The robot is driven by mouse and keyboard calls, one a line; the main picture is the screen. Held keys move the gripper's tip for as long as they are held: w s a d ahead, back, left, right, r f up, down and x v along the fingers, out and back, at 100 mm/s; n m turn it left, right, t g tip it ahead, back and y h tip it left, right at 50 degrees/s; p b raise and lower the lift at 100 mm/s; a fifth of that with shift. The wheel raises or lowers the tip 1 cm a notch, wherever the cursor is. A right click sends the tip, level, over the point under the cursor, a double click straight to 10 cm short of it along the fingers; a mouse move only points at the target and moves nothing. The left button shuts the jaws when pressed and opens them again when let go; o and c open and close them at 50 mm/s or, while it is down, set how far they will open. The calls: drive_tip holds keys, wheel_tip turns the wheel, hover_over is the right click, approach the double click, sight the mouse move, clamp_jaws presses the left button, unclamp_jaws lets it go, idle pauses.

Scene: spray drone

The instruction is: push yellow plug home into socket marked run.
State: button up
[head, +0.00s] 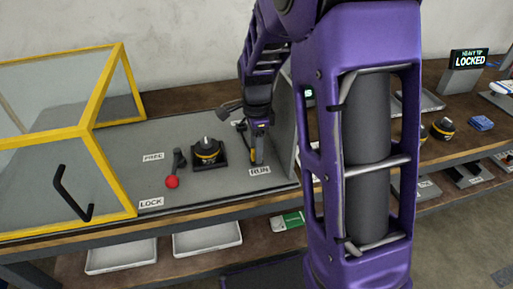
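My gripper (258,150) points down at the right end of the grey bench panel, just behind the RUN label (260,171). A small yellow piece (252,156) shows at the left side of its fingers, low near the panel; it looks like the yellow plug, mostly hidden by the fingers. The run socket is hidden behind the gripper. I cannot tell how deep the plug sits, or whether the fingers grip it or only touch it.
A yellow-framed clear guard (88,110) covers the panel's left. A grey upright wall (285,130) stands close right. A sign (469,58) reads LOCKED.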

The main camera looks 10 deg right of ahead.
drive_tip(key=shift+o, duration=0.8)
wheel_tip(320, 180, up, 18)
drive_tip(key=p, duration=0.3)
drive_tip(key=shift+f, duration=0.25)
